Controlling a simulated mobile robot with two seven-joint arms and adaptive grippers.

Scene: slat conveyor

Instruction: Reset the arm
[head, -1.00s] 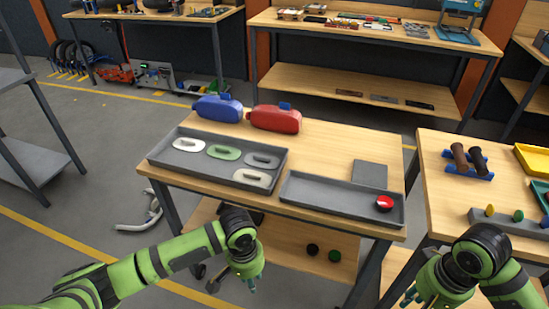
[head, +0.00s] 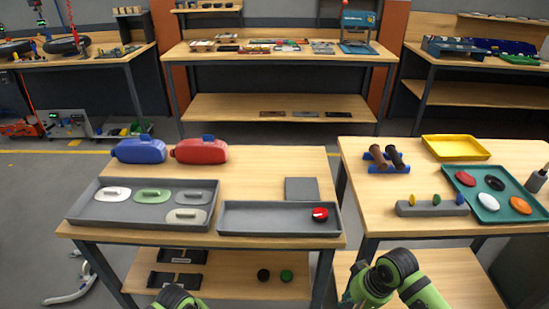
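Only the top of my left arm's wrist (head: 178,298) shows at the bottom edge of the head view, below the left table. Its fingers are out of frame. My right gripper (head: 348,299) hangs at the bottom edge in front of the gap between the two tables, pointing down. Its fingertips are mostly cut off, so I cannot tell whether it is open. Neither arm visibly touches anything on the tables.
On the left table stand a blue jug (head: 139,151), a red jug (head: 201,151), a grey tray (head: 95,213) of oval-based handled pieces and a second grey tray (head: 262,227) holding a red-topped disc (head: 320,214). The right table holds a yellow tray (head: 456,148) and a teal tray (head: 480,207).

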